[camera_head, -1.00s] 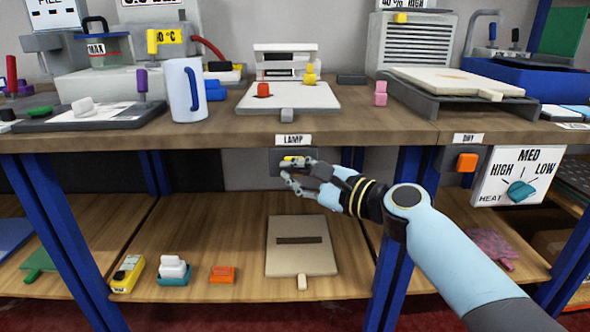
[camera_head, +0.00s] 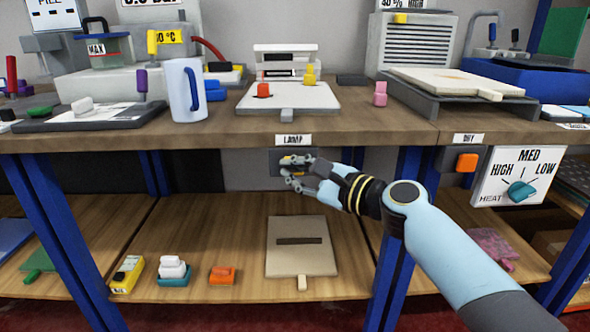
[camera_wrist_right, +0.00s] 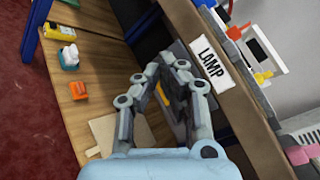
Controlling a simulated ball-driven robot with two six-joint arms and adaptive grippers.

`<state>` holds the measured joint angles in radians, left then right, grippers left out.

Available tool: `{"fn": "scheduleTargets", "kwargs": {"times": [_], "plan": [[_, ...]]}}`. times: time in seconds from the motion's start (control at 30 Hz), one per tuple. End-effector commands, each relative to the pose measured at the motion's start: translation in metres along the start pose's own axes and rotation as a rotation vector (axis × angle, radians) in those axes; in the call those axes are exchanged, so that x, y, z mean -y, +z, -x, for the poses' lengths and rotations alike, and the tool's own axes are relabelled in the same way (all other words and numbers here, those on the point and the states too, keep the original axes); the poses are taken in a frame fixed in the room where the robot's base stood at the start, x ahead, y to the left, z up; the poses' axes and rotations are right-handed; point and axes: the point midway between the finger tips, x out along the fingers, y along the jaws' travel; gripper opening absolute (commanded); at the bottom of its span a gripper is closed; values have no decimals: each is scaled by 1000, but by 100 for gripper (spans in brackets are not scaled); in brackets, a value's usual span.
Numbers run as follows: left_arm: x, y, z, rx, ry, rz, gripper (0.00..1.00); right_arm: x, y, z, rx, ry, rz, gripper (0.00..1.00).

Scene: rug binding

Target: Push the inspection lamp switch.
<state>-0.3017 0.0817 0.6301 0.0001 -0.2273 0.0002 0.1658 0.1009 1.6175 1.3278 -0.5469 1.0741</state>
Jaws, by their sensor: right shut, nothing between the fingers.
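The lamp switch is a grey box (camera_head: 274,165) with a yellow part, mounted under the bench's front edge below the LAMP label (camera_head: 293,140). My right gripper (camera_head: 286,167) is shut and empty in front of the switch and covers much of it. In the right wrist view the fingertips (camera_wrist_right: 167,68) are beside the switch's yellow part (camera_wrist_right: 161,95), below the LAMP label (camera_wrist_right: 211,64). I cannot tell whether they touch it. My left gripper is in neither view.
The bench edge (camera_head: 220,139) is just above my right gripper. An orange switch (camera_head: 467,162) and a heat dial (camera_head: 520,190) are to the right. A beige board (camera_head: 300,262) and several small items lie on the lower shelf (camera_head: 200,225). Blue legs (camera_head: 402,240) flank the area.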

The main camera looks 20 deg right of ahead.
Motion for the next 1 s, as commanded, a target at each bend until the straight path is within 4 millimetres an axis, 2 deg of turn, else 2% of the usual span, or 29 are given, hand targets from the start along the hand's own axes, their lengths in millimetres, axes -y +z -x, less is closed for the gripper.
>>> {"fn": "scheduleTargets", "kwargs": {"times": [0.43,1.0], "plan": [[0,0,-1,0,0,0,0,1,-2,-2,-1,1,0,0],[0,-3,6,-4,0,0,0,-8,8,12,0,0,0,0]]}}
